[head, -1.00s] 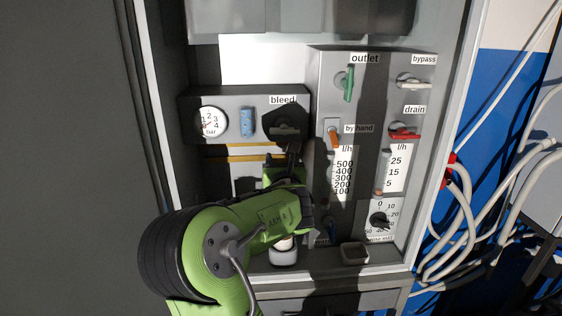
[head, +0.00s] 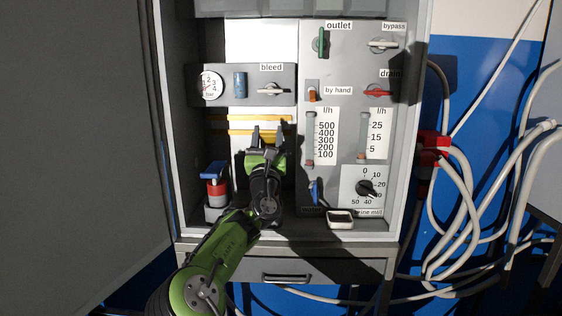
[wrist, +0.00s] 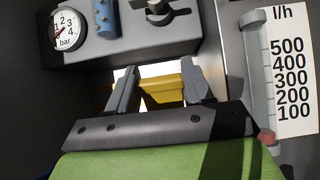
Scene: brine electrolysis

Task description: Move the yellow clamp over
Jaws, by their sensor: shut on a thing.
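The yellow clamp (wrist: 165,92) shows between the two fingers of my gripper (wrist: 158,88) in the wrist view. The fingers stand apart with the yellow piece between them, and I take them to be shut on it. In the head view my gripper (head: 267,134) is in the cabinet below the bleed valve, its fingers pointing to the back. Yellow bars (head: 232,131) run across the pale back strip behind it. My gripper hides part of them, and I cannot tell there which part is the clamp.
The bleed handle (head: 272,90) and pressure gauge (head: 211,86) are above. A scale panel (head: 326,137) stands to the right. A red-and-blue object (head: 216,185) stands at lower left, and a small tray (head: 340,219) at lower right. The cabinet's side walls bound the space.

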